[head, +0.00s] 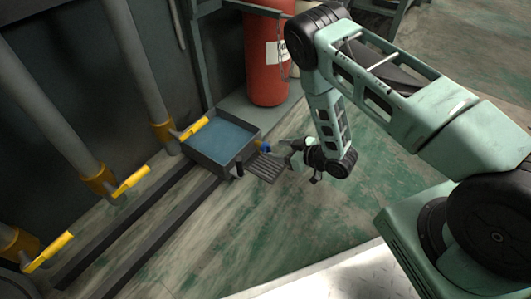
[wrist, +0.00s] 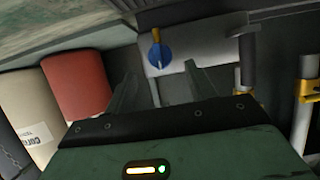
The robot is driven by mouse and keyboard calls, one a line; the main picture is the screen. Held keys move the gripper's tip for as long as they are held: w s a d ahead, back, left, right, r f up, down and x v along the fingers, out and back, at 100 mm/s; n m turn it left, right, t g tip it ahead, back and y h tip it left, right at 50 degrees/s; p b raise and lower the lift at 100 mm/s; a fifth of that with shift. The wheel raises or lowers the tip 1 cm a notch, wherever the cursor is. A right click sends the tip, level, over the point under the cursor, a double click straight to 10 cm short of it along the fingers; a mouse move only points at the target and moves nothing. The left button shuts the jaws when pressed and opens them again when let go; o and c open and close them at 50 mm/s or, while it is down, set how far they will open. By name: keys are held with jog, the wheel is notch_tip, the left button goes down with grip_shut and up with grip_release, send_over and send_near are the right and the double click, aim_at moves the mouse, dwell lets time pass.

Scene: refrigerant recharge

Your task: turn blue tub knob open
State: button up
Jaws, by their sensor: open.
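The tub (head: 207,163) is a grey open box with a blue inside, low by the wall in the head view. Its blue knob (head: 265,148) shows small on its right side. In the wrist view the blue knob (wrist: 159,56), with a yellow pointer (wrist: 156,36), sits on a pale grey face (wrist: 200,52). My gripper (head: 287,146) is just right of the knob in the head view. In the wrist view my gripper (wrist: 160,69) has its fingers apart, the knob between and beyond their tips. The fingers look empty, and I see no contact with the knob.
A red cylinder (head: 270,60) stands behind the tub; a beige cylinder (wrist: 45,105) shows beside it in the wrist view. A ribbed dark plate (head: 265,168) lies below the knob. Pipes with yellow handles (head: 132,183) line the left wall. The green floor (head: 210,250) is clear.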

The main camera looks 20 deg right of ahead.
aim_at(269, 148)
jog(key=b+x, duration=0.2)
jog(key=x, duration=0.3)
jog(key=shift+f, duration=0.15)
jog(key=shift+w+a+f+b, duration=0.15)
jog(key=shift+w+a+b, duration=0.3)
jog(key=shift+w+b, duration=0.15)
jog(key=c, duration=1)
jog(key=shift+o, duration=0.2)
